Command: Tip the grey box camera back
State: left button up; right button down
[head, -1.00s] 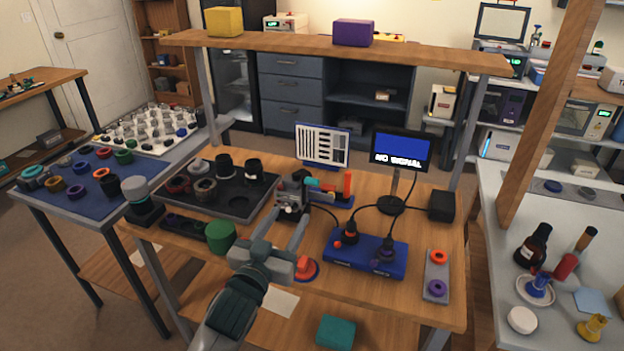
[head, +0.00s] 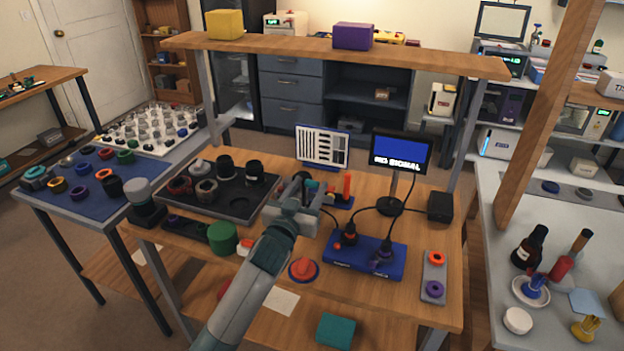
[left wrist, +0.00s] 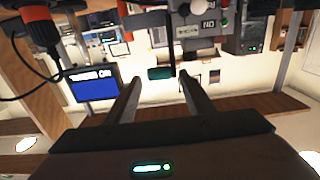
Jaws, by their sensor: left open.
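The grey box camera (head: 273,212) stands on the wooden bench in the middle, mostly hidden behind my left gripper in the head view. In the left wrist view, which is upside down, a grey box with small labels and coloured knobs (left wrist: 196,30) shows at the top. A dark upright bar with a teal end (left wrist: 160,73) shows between the fingers' lines. My left gripper (head: 297,188) is open over the box, and its two fingers (left wrist: 160,88) are apart with nothing held between them. I cannot tell whether it touches the box. My right gripper is not in view.
A monitor (head: 400,152) and a blue box with plugs and cables (head: 362,262) stand to the right. A striped chart (head: 322,147) is behind. A dark tray (head: 237,207) of lens parts lies left. A red button (head: 303,269) sits in front.

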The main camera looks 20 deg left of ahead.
aim_at(311, 183)
pick_arm(q)
jog(key=w, duration=0.2)
jog(key=shift+w, duration=0.55)
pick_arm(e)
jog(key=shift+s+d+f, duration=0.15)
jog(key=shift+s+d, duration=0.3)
